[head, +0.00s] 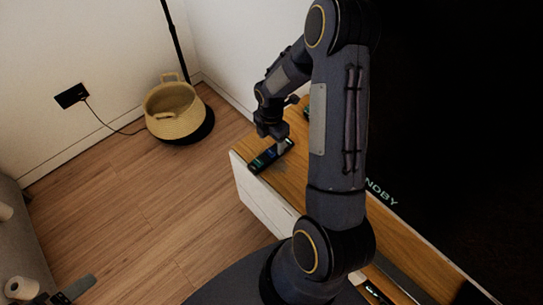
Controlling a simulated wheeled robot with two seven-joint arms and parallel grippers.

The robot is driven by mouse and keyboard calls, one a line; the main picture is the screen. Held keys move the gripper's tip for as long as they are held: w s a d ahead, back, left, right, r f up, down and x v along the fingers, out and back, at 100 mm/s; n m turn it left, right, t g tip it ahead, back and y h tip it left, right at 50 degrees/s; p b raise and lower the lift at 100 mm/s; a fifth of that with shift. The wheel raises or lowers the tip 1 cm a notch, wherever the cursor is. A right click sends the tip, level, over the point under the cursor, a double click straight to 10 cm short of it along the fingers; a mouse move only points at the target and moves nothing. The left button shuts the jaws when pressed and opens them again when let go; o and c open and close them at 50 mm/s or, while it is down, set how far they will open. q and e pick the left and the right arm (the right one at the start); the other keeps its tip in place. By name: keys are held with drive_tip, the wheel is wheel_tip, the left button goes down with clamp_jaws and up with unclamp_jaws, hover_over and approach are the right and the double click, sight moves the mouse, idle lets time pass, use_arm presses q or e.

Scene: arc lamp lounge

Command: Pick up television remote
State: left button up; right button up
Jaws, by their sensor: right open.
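A dark, slim, flat device (264,160) lies on the near left end of the wooden console top; it has a bluish-green patch, and I cannot tell for sure if it is the television remote. My right gripper (281,146) is open, pointing down just above or at the far end of this device. I cannot tell whether the fingers touch it. My right arm hides part of the console.
The wooden console (294,178) has white sides and runs along a large black screen (450,130). Another small item (372,291) lies on its near part. A woven basket (173,112) stands on the floor by a dark lamp pole (175,40).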

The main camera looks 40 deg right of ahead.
sight(272, 151)
wheel_tip(272, 151, down, 7)
drive_tip(key=shift+d+r, duration=0.1)
drive_tip(key=shift+r, duration=0.05)
drive_tip(key=c, duration=1.2)
